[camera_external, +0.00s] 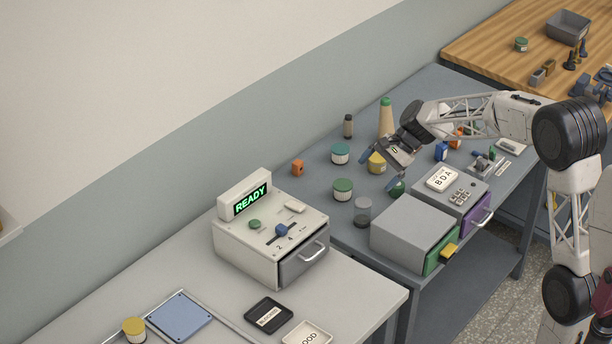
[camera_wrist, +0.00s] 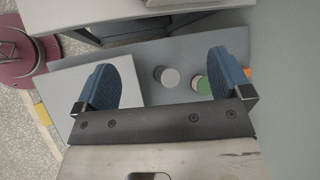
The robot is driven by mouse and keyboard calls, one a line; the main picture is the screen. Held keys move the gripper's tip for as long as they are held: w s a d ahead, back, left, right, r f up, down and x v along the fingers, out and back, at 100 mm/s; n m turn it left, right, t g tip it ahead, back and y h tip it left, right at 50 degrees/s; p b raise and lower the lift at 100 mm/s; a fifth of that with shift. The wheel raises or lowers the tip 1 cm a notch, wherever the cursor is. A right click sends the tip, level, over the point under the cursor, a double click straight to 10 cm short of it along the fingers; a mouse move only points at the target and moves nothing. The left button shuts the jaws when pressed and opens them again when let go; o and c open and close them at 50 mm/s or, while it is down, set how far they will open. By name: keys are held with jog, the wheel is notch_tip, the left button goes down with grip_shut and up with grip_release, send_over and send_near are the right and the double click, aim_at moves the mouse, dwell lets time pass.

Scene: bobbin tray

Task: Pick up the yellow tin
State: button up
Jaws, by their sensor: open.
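A yellow tin (camera_external: 377,164) stands on the grey bench in the external view, just beside and partly behind my gripper. Another tin with a yellow lid (camera_external: 134,328) stands at the front left on the pale table. My gripper (camera_external: 381,177) is open and empty above the bench, its blue fingers spread apart. In the wrist view the two fingers (camera_wrist: 165,82) frame a grey round lid (camera_wrist: 170,78) and a green lid (camera_wrist: 202,86) below. I see no yellow tin in the wrist view. The gap between fingers and tin is hard to judge.
Green-lidded tins (camera_external: 342,189), a grey jar (camera_external: 362,212) and an orange block (camera_external: 297,167) stand nearby. A tall tan bottle (camera_external: 386,118) is behind. A grey drawer box (camera_external: 412,222) and a keypad box (camera_external: 470,200) are at front right.

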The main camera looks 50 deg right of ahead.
jog(key=w+d+f+m+t, duration=0.1)
jog(key=w+d+f+m, duration=0.15)
jog(key=d, duration=0.25)
jog(key=w+d+f+m+t+y, duration=0.1)
jog(key=w+d+f, duration=0.2)
jog(key=w+d, duration=0.15)
jog(key=w+d+f+m+t, duration=0.1)
jog(key=w+d+f+m, duration=0.15)
jog(key=d, duration=0.35)
jog(key=m+t, duration=0.4)
jog(key=m, duration=0.2)
send_near(378, 157)
jog(key=shift+x, duration=1.2)
jog(key=shift+w+d, duration=0.1)
jog(key=shift+d, duration=0.05)
jog(key=shift+g, duration=0.3)
jog(key=shift+x, duration=1.3)
jog(key=shift+x, duration=2.65)
